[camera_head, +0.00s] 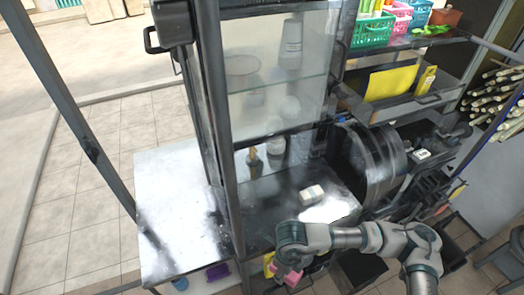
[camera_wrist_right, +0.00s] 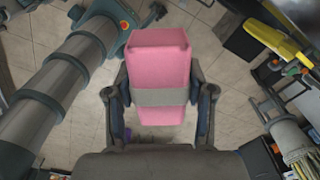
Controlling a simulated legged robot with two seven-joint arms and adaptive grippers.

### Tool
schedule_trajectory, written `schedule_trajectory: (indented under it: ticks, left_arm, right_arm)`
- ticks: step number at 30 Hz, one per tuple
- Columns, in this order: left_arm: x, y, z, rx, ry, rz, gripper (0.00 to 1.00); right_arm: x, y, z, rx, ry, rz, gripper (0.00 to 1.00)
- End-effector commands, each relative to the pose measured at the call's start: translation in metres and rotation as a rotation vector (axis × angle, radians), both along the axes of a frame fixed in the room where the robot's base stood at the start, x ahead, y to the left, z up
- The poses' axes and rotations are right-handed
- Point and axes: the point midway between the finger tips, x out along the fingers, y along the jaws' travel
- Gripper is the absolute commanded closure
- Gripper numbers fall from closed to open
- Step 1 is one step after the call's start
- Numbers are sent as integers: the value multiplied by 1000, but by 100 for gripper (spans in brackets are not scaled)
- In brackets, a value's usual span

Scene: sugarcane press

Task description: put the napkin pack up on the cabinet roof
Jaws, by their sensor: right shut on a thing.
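The napkin pack, a pink block with a pale grey band around its middle, fills the centre of the right wrist view (camera_wrist_right: 160,55). My right gripper (camera_wrist_right: 160,92) is shut on it, with one finger on each side at the band. In the head view the pink pack (camera_head: 291,277) shows at the bottom, below my right arm's wrist and partly hidden. The glass cabinet (camera_head: 213,120) with dark metal posts stands at the centre of the head view, beyond and above the pack. Its top reaches the upper picture edge, and I cannot make out the roof surface. My left gripper is not in view.
A metal side table (camera_head: 165,190) stands left of the cabinet. A white box (camera_head: 312,193) lies on the dark counter. A black drum (camera_head: 375,160) and a shelf with a green basket (camera_head: 372,32) are at right. Tiled floor (camera_head: 75,190) is open at left.

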Motion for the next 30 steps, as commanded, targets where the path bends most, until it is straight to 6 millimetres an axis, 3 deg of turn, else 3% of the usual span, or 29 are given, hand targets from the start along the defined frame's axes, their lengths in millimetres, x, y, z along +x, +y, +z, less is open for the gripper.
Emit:
schedule_trajectory:
  ticks: [8,30]
  left_arm:
    - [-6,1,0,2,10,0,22]
    - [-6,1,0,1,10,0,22]
  right_arm:
    - [29,-17,0,0,3,385,84]
    - [124,-107,7,13,7,1912,84]
